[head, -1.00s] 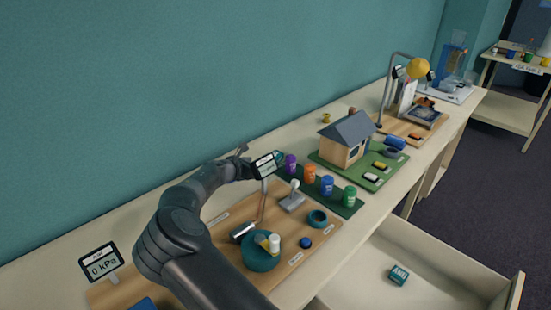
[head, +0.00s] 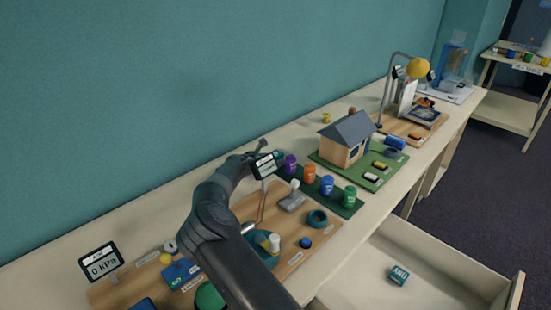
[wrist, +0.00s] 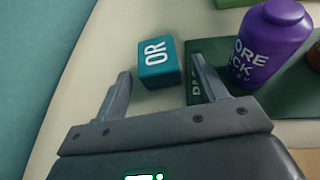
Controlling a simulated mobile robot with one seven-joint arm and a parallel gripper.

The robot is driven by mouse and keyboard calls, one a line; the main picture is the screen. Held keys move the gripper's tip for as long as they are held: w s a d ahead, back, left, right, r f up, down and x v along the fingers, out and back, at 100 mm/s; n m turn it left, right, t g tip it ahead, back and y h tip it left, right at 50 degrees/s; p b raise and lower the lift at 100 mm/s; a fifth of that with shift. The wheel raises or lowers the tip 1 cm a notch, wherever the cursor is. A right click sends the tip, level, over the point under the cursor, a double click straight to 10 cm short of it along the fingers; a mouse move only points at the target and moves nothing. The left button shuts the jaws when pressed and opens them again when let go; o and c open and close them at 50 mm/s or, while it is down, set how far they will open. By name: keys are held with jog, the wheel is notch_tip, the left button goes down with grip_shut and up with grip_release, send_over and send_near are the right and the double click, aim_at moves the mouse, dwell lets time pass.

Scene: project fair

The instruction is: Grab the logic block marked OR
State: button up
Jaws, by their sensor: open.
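The OR block (wrist: 158,65) is a small teal cube with white letters OR on its top, on the pale bench in the wrist view. My gripper (wrist: 161,70) is open, with one finger on each side of the block's near end; I cannot tell whether they touch it.
A purple bottle (wrist: 270,40) stands on a dark green mat (wrist: 215,52) close to the right finger. More coloured bottles stand beyond it. A teal AND block (head: 399,275) lies in the open drawer (head: 440,262).

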jog(key=shift+c, duration=0.3)
jog(key=c, duration=1)
jog(key=shift+r, duration=0.15)
